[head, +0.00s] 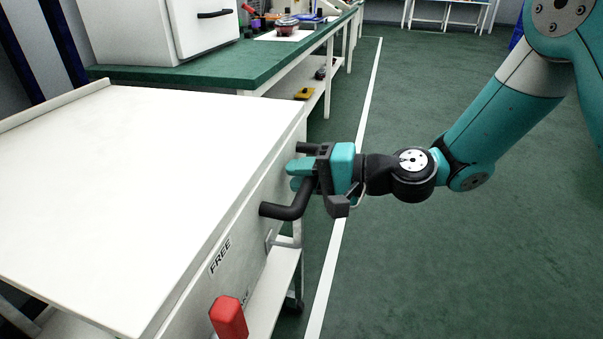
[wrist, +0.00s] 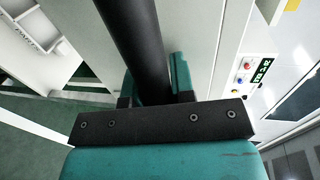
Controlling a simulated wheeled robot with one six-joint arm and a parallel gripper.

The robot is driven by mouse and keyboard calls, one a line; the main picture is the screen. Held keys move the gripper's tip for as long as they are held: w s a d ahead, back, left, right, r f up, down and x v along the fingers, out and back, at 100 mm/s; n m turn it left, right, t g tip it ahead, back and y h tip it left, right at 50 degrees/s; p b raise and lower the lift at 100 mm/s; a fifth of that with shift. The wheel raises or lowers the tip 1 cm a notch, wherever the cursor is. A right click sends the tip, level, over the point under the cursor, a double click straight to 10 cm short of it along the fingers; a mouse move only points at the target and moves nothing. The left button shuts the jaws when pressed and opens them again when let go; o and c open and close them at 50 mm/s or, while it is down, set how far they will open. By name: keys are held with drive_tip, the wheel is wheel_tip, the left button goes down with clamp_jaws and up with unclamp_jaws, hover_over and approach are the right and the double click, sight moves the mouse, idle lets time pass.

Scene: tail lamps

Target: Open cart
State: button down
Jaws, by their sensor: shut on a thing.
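The cart (head: 150,180) is white with a flat top and stands at the left in the head view. A black bar handle (head: 285,211) sticks out of its right side. My gripper (head: 298,175) is at this handle with its teal fingers around the bar, shut on it. In the wrist view the handle (wrist: 138,45) runs as a thick dark bar between the two fingers (wrist: 155,88). A red lever (head: 229,317) stands on the cart's side, near the label "FREE" (head: 220,256). The cart's inside is hidden.
A green-topped workbench (head: 260,58) stands behind the cart, with a white cabinet (head: 165,30) and small items on it. The green floor (head: 450,260) to the right is clear, with a white line (head: 335,245) beside the cart.

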drive_tip(key=c, duration=1)
unclamp_jaws()
drive_tip(key=shift+s+a, duration=0.1)
drive_tip(key=shift+s, duration=0.05)
drive_tip(key=p+v, duration=0.1)
drive_tip(key=v, duration=1.6)
drive_tip(key=shift+d, duration=0.35)
